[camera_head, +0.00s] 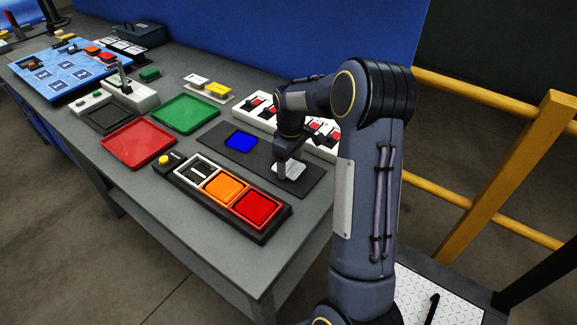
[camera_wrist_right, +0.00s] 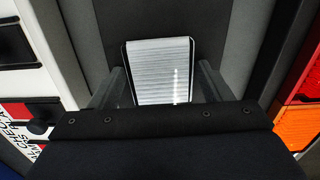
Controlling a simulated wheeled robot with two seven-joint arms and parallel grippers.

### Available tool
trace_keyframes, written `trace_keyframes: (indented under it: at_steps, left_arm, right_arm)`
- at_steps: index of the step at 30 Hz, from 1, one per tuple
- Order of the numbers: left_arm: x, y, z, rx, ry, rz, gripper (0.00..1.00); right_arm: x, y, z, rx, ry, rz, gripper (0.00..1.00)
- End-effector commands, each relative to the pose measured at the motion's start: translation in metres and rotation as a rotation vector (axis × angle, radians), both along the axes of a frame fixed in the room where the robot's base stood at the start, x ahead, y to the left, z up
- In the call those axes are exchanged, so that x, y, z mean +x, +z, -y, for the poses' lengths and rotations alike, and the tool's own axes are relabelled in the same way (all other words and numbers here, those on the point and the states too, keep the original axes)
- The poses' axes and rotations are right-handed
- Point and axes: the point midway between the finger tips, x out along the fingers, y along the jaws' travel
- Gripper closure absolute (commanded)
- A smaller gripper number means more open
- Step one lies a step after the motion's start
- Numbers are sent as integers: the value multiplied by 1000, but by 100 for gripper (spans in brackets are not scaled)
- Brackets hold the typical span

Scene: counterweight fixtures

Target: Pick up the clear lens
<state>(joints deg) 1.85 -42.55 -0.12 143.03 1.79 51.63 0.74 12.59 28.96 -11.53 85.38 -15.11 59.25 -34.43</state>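The clear lens (camera_head: 291,169) is a pale, finely ribbed rectangular plate at the right end of a dark mat (camera_head: 306,182) on the bench. In the right wrist view the lens (camera_wrist_right: 160,70) lies between the two fingers, with its far part reaching past them. My right gripper (camera_head: 283,158) is directly over the lens, pointing down. Its fingers (camera_wrist_right: 163,85) stand wide apart, one on each side of the lens; a narrow gap seems to show at the right finger. The fingertips' lower ends are hidden. My left gripper is not in view.
A blue square (camera_head: 241,141) lies on the same mat. A black tray (camera_head: 262,236) with white, orange and red squares stands in front. A white panel with red switches (camera_head: 262,108) is behind. Red (camera_head: 138,162) and green (camera_head: 185,98) trays lie left.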

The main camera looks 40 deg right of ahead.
Motion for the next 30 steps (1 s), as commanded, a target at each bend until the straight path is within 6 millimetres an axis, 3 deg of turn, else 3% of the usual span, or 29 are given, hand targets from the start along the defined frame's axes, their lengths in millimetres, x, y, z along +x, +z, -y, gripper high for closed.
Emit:
trace_keyframes:
  at_steps: [1, 6, 17, 24, 30]
  left_arm:
    - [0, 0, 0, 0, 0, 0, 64]
    - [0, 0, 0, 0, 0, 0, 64]
    - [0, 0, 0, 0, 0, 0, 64]
    - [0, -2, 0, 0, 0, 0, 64]
    - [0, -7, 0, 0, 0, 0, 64]
  right_arm:
    - [0, 0, 0, 0, 0, 0, 35]
    - [0, 0, 0, 0, 0, 0, 57]
    - [1, 6, 0, 0, 0, 2, 59]
    - [2, 36, -3, -1, 2, 7, 59]
    - [6, 77, -39, -1, 7, 7, 59]
